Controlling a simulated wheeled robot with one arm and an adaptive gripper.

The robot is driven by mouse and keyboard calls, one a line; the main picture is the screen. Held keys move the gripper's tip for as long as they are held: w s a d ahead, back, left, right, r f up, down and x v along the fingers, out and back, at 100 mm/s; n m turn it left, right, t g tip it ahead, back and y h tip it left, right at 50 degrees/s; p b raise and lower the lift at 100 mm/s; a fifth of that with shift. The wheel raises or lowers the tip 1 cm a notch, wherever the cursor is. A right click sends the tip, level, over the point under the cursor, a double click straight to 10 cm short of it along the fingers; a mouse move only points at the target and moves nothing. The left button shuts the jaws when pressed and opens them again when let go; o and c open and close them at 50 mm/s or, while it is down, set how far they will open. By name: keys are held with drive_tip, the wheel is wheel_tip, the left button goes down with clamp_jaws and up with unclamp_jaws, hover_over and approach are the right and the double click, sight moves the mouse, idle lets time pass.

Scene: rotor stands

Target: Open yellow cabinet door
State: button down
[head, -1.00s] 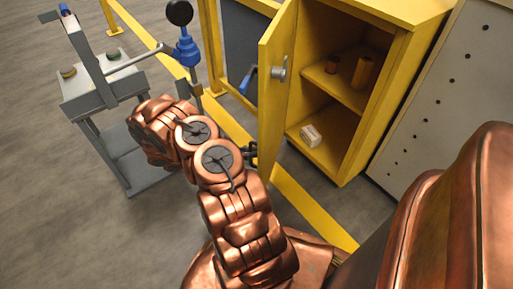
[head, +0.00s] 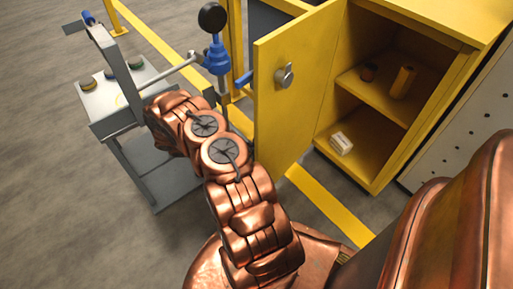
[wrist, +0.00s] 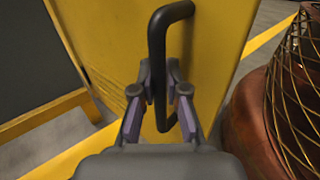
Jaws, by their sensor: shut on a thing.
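The yellow cabinet (head: 450,30) stands at the upper right in the head view, with its door (head: 285,110) swung wide open to the left. A round metal lock with a lever (head: 285,76) is on the door's inner face. In the wrist view my gripper (wrist: 164,95) has its purple-padded fingers on either side of the dark door handle (wrist: 157,50) and is shut on it. The handle stands out from the door's yellow outer face (wrist: 215,50). In the head view the gripper and handle are hidden behind the door and my arm.
A grey stand (head: 115,95) with a blue tool (head: 217,58) is at the left. A perforated panel (head: 470,135) stands right of the cabinet.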

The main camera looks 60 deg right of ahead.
drive_tip(key=shift+w+f, duration=0.1)
drive_tip(key=shift+w, duration=0.35)
drive_tip(key=c, duration=1.3)
unclamp_jaws()
drive_tip(key=shift+o, duration=0.6)
drive_tip(key=shift+s, duration=0.1)
